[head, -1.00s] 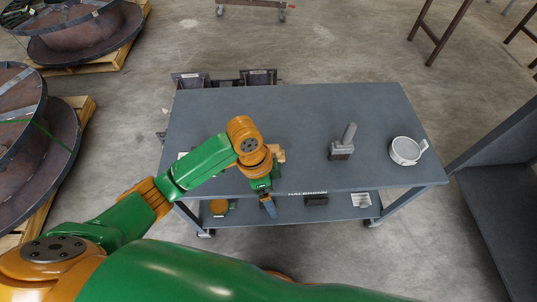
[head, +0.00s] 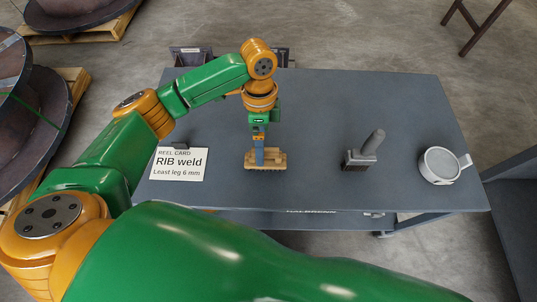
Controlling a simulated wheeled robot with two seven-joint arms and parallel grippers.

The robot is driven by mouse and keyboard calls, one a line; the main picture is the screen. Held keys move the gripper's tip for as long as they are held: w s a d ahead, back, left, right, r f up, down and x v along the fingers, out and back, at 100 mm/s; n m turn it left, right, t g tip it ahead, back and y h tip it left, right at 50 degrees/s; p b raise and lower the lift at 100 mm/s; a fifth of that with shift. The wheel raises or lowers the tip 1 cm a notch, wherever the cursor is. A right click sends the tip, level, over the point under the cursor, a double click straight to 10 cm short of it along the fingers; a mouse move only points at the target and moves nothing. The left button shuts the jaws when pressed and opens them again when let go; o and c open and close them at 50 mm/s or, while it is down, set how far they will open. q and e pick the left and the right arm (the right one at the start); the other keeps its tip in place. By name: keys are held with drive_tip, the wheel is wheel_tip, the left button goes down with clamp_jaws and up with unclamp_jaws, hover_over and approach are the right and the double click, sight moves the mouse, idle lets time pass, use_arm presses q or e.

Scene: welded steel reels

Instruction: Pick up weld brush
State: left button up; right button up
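A wooden brush-like block (head: 277,161) with a stepped top lies on the grey cart top, left of its middle. My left gripper (head: 259,158) points down at this block, its blue fingertips at the block's upper part. The fingers overlap in this view, so I cannot tell whether they are open or shut on it. A grey brush (head: 363,150) with a thick upright handle and a dark base stands farther right. Which of the two is the weld brush is not marked. My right gripper is out of view.
A card (head: 180,164) reading "RIB weld" lies left of the block. A pale round cup-like thing with a handle (head: 440,165) stands near the right end of the cart top (head: 330,110). Dark bins (head: 190,57) hang at the back edge. The table between them is clear.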

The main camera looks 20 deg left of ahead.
use_arm(q)
drive_tip(key=f, duration=0.6)
drive_tip(key=shift+s+d+f, duration=0.2)
drive_tip(key=shift+s+f, duration=0.1)
drive_tip(key=shift+s, duration=0.1)
clamp_jaws()
wheel_tip(320, 180, up, 10)
drive_tip(key=shift+r+p, duration=0.1)
drive_tip(key=shift+p, duration=0.5)
